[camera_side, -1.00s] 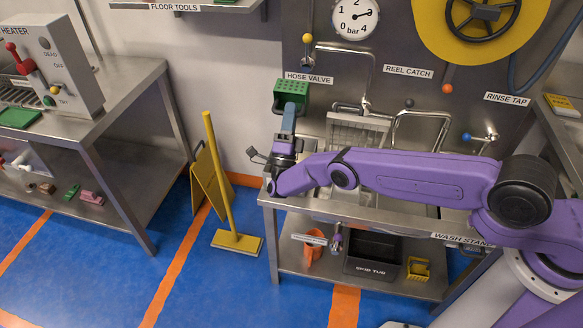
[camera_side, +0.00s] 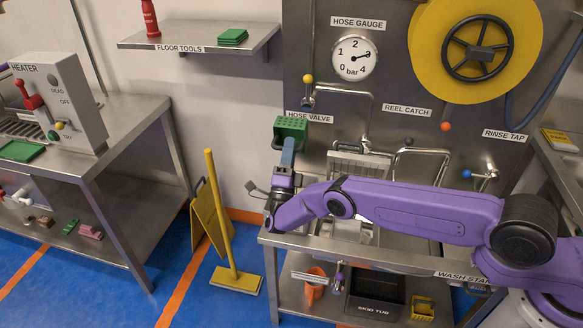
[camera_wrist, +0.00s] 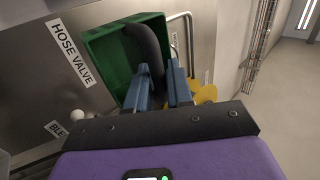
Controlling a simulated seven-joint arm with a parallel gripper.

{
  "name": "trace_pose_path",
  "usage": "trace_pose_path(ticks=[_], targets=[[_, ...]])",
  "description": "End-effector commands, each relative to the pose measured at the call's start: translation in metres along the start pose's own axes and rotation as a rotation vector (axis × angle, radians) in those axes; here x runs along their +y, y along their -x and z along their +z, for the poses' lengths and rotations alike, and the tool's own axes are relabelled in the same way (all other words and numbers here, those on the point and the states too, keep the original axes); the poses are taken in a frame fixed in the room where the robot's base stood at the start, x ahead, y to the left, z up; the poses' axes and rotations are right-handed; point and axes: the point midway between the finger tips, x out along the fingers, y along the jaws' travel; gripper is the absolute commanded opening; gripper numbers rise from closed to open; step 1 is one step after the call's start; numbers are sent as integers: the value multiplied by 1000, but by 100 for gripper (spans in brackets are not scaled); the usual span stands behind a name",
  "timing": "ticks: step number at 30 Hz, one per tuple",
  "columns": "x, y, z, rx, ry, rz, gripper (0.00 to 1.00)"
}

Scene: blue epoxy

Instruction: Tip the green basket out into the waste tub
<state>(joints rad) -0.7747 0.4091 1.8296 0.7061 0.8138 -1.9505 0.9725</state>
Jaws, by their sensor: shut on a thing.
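The green basket (camera_side: 291,127) is held up in front of the steel wall panel, just below the HOSE VALVE label. My gripper (camera_side: 287,152) points up and is shut on it with blue fingers. In the wrist view the basket (camera_wrist: 103,60) looks tilted, and a dark curved bar (camera_wrist: 146,45), perhaps its handle, runs down to between the fingers (camera_wrist: 158,78). I cannot make out what is in it. A black tub (camera_side: 376,308) stands on the shelf under the wash stand, well below the basket. Its label seems to read SKID TUB; no tub marked waste shows.
The wash stand sink (camera_side: 350,229) lies under my arm, with pipes and a yellow-knobbed valve (camera_side: 308,90) close to the basket. An orange container (camera_side: 316,290) and a yellow caddy (camera_side: 423,308) flank the black tub.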

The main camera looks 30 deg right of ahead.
Motion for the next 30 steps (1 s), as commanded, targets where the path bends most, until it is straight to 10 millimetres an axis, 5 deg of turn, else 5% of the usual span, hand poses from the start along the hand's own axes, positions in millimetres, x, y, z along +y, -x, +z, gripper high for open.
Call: trace_pose_path(ticks=[30], targets=[[-19, -45, -7, 10, -7, 485, 0]])
